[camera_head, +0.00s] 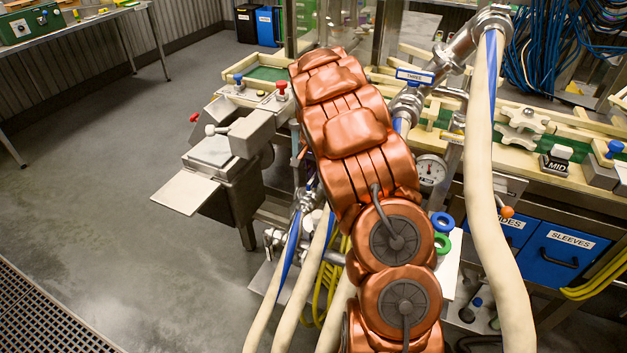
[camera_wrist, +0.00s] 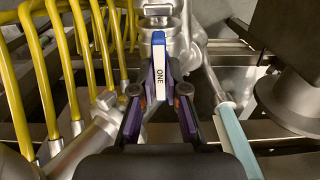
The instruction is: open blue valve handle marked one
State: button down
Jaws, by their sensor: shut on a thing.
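The blue valve handle marked ONE (camera_wrist: 155,42) is in the middle of the wrist view, with its white label running lengthwise. My gripper (camera_wrist: 161,84) is shut on this handle, with one dark finger on each side of it. A silver valve body and pipe (camera_wrist: 188,40) lie just beyond and to the right of the handle. In the head view my copper-coloured arm covers the middle, and my gripper and handle ONE are hidden behind it. Another blue handle, marked THREE (camera_head: 414,76), sits on a pipe at the upper right of the arm.
Yellow hoses (camera_wrist: 52,75) stand close on the left in the wrist view. A dark round part (camera_wrist: 295,100) is on the right. In the head view, thick cream hoses (camera_head: 492,200) and a pressure gauge (camera_head: 431,171) are beside my arm. Open floor (camera_head: 90,200) lies to the left.

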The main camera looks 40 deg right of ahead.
dwell(0.3)
jog(key=c, duration=1.2)
grip_release()
jog(key=shift+r, duration=0.1)
notch_tip(320, 180, up, 12)
